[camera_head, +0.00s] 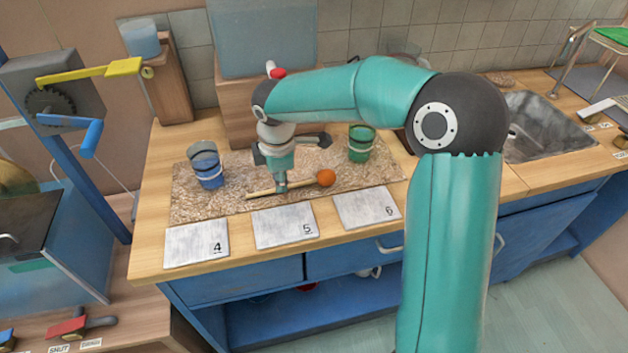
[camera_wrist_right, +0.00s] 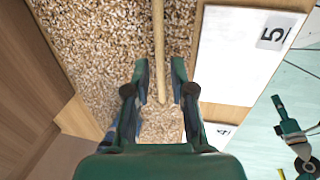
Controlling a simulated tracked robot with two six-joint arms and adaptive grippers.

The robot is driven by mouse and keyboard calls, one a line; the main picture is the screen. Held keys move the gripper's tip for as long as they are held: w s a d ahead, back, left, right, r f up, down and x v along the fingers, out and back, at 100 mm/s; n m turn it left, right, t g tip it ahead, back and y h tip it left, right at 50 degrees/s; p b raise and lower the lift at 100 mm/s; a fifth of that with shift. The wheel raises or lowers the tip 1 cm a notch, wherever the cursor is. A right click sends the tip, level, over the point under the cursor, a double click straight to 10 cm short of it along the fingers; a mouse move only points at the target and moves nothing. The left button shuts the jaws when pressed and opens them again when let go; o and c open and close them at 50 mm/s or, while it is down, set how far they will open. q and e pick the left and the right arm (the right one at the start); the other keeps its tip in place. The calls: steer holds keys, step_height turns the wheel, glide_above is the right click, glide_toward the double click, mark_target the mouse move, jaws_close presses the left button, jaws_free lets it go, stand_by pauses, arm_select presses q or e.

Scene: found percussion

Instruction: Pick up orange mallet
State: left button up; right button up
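The orange mallet has a round orange head (camera_head: 326,178) and a thin wooden stick that lies on the speckled mat, pointing left. My right gripper (camera_head: 281,188) points down over the stick, left of the head. In the right wrist view, the stick (camera_wrist_right: 159,45) runs between the two fingertips of my right gripper (camera_wrist_right: 161,66), with a gap on each side, so the gripper is open around or just above it. The mallet head is outside the wrist view. A small teal and black part, seemingly my left gripper (camera_wrist_right: 290,127), shows far off at the right.
Blue cups (camera_head: 207,168) stand left on the speckled mat (camera_head: 232,203), and a green cup (camera_head: 361,143) stands right. Cards 4 (camera_head: 196,243), 5 (camera_head: 285,225) and 6 (camera_head: 366,207) lie along the counter front. A wooden box (camera_head: 235,110) stands behind.

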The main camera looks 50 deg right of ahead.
steer(key=f, duration=0.2)
steer(key=shift+w+f, duration=0.3)
steer(key=shift+f, duration=0.05)
jaws_close()
steer(key=shift+r, duration=0.1)
arm_select(q)
step_height(320, 180, up, 3)
steer(key=p, duration=0.3)
steer(key=shift+c, duration=0.7)
steer(key=shift+s, duration=0.1)
steer(key=shift+c, duration=0.2)
arm_select(e)
step_height(320, 180, up, 20)
steer(key=shift+r, duration=0.2)
